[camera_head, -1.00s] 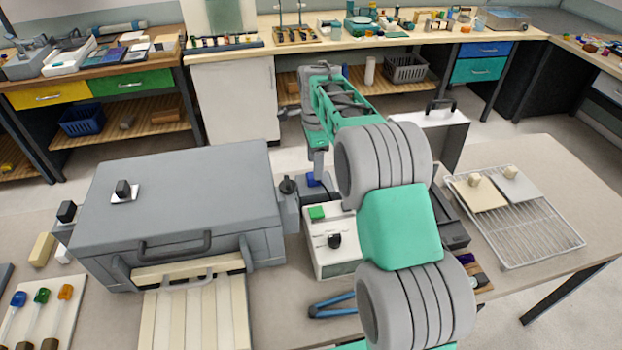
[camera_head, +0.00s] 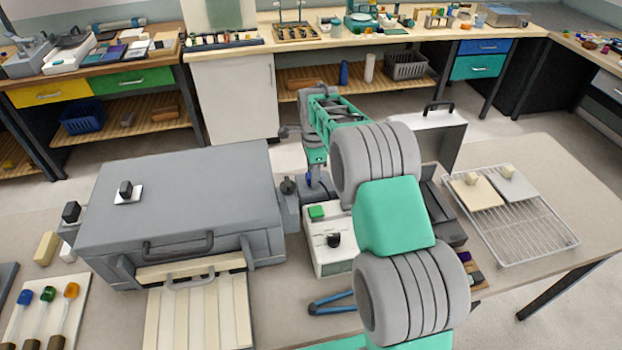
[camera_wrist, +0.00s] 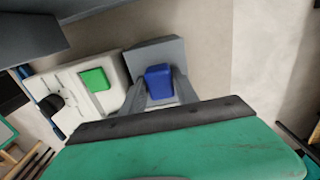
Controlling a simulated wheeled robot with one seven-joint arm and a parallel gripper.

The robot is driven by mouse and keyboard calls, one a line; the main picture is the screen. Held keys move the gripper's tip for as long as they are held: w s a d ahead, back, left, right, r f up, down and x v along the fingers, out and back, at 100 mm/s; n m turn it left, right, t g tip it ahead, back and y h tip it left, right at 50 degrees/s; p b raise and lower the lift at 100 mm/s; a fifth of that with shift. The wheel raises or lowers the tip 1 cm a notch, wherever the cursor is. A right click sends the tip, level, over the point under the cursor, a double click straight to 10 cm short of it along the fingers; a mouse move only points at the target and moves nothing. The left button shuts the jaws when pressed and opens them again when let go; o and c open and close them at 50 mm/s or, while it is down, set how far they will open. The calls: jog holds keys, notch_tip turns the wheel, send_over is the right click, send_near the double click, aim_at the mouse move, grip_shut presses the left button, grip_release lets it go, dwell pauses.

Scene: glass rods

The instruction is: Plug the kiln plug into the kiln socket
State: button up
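The blue kiln plug (camera_wrist: 158,80) shows between the two fingers of my gripper (camera_wrist: 160,90) in the wrist view. The fingers lie close along both its sides; I cannot tell whether they press on it. In the head view a small part of the blue plug (camera_head: 309,178) shows beside the fingertips, at a grey block (camera_head: 317,190) right of the kiln. The grey block also shows behind the plug in the wrist view (camera_wrist: 150,55). I cannot tell whether the plug sits in or above it. The large grey kiln (camera_head: 190,190) stands left. I cannot make out the socket opening.
A white control box (camera_head: 328,258) with a green button and black knob stands close in front of the gripper. Blue-handled pliers (camera_head: 330,303) lie before it. A wire rack (camera_head: 530,235) with two tiles is at right. My arm hides the table's middle.

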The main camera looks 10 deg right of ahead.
grip_shut()
jog(key=shift+r, duration=0.1)
jog(key=shift+r, duration=0.6)
jog(key=s+r+b, duration=0.6)
jog(key=s+r, duration=0.5)
jog(key=s, duration=0.3)
jog(key=shift+a+r, duration=0.15)
jog(key=shift+r, duration=0.15)
